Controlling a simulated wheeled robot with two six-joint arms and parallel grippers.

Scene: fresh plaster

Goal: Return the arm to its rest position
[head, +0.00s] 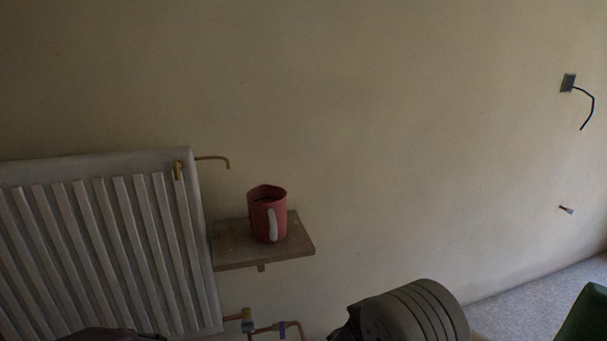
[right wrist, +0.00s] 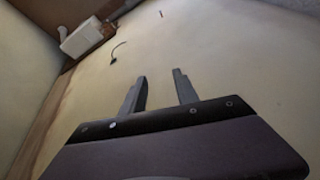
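My right gripper (right wrist: 160,76) shows in the right wrist view with its two dark fingers apart and nothing between them. Beyond the fingers is bare plaster wall. In the head view, a rounded grey part of my own arm rises at the bottom centre-right, and the gripper itself cannot be made out there. A dark shape at the bottom left edge may be part of my left arm. My left gripper is not in view.
A red mug (head: 262,217) with a pale handle stands upright on a small wall shelf (head: 233,256). A white radiator (head: 130,240) is left of it, with copper pipes (head: 270,328) below. A wall box with a dark wire (head: 568,83) and a green object (head: 585,318) are at right.

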